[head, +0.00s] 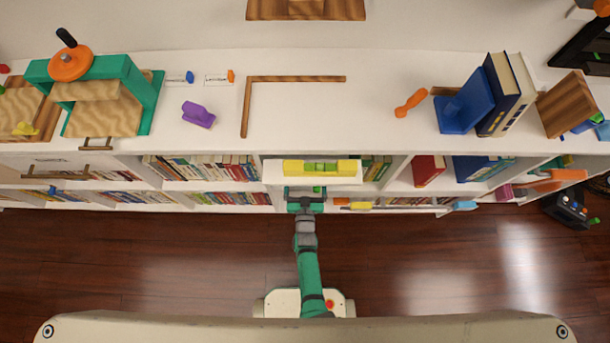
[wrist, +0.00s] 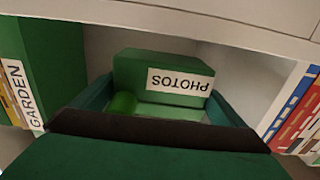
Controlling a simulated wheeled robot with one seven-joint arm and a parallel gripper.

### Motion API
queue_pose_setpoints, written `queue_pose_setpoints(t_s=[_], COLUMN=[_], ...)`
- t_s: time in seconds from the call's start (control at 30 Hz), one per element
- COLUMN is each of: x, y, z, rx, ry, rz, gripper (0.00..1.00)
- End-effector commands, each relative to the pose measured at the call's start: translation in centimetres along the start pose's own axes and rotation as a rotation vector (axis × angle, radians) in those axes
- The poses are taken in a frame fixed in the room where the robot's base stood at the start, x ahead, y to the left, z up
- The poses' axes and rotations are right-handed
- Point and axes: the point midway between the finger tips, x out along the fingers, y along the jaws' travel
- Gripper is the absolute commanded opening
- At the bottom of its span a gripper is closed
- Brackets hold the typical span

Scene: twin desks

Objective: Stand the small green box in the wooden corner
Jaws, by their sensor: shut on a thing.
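The small green box (wrist: 135,75), with a white "PHOTOS" label upside down in the wrist view, is in an open shelf compartment under the desk top. My gripper (wrist: 165,100) is shut on it, with a finger at each side; the dark front of my gripper hides its near part. In the head view my gripper (head: 305,193) is at the shelf front, below the desk edge, and the box cannot be made out clearly. The wooden corner (head: 247,100) is an L of thin brown strips lying on the white desk top, with nothing inside it.
A yellow and green level (head: 320,168) lies at the desk front above my gripper. A larger green "GARDEN" volume (wrist: 55,50) stands left of the box, and books (wrist: 300,115) stand right. A purple object (head: 198,114) and an orange one (head: 410,103) flank the corner, with bare desk between.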

Motion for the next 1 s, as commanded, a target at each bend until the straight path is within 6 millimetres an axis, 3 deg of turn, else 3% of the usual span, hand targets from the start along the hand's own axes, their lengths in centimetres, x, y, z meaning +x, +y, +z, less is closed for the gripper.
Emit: queue_pose_setpoints(t_s=[0.2, 0.63, 0.67, 0.7, 1.0], x=[0.0, -0.1, -0.1, -0.1, -0.1], y=[-0.2, -0.2, -0.2, -0.2, -0.2], z=[2.3, 2.8, 2.9, 2.8, 2.6], rx=[0.0, 0.0, 0.0, 0.0, 0.0], ry=[-0.001, -0.001, -0.001, -0.001, -0.001], rz=[-0.005, -0.005, -0.005, -0.005, -0.005], gripper=[0.58, 0.58, 0.96, 1.0, 1.0])
